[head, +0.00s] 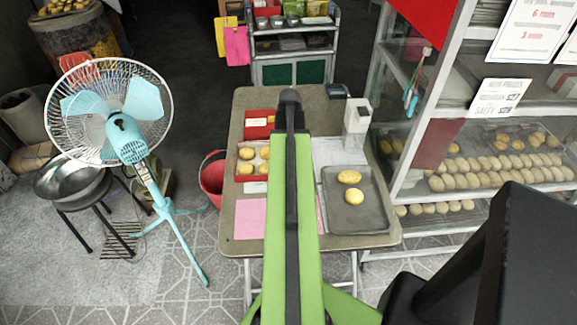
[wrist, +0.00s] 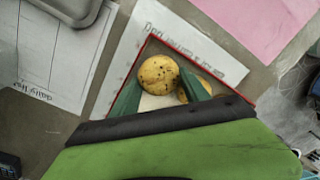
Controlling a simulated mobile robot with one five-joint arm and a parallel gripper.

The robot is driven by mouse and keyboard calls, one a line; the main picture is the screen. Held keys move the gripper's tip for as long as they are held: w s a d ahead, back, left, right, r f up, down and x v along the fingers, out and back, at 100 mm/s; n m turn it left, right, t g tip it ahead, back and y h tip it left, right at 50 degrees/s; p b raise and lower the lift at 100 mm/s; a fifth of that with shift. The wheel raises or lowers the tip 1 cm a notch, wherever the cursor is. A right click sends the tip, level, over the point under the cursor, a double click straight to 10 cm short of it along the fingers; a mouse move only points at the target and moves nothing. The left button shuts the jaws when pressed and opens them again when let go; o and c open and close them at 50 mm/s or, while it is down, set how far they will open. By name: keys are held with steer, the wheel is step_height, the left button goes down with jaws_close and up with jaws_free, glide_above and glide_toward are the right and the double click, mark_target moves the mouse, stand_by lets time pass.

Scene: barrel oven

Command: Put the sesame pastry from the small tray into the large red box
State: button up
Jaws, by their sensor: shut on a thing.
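My gripper (wrist: 160,74) is shut on a round golden pastry with dark specks, the sesame pastry (wrist: 157,75), one green finger on each side. In the wrist view it is over a corner of the large red box (wrist: 225,88); its height is unclear. Another pastry (wrist: 203,87) shows partly behind the right finger. In the head view the large red box (head: 238,164) holds several pastries, left of my green arm, which hides my gripper and the held pastry. The small grey tray (head: 378,214), on the right, holds two pastries (head: 350,177).
The table (head: 243,104) also carries a smaller red box (head: 257,131), a pink sheet (head: 249,219), papers and a white upright container (head: 356,122). A fan (head: 125,135) stands left, a glass pastry case (head: 430,160) right.

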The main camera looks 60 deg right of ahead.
step_height(320, 180, down, 2)
steer(key=shift+f+b, duration=0.25)
steer(key=shift+b, duration=0.3)
steer(key=shift+r, duration=0.2)
steer(key=shift+f, duration=0.1)
steer(key=o, duration=1.1)
steer(key=r+p, duration=1.2)
steer(key=shift+s+d+r, duration=0.1)
steer(key=shift+d, duration=0.2)
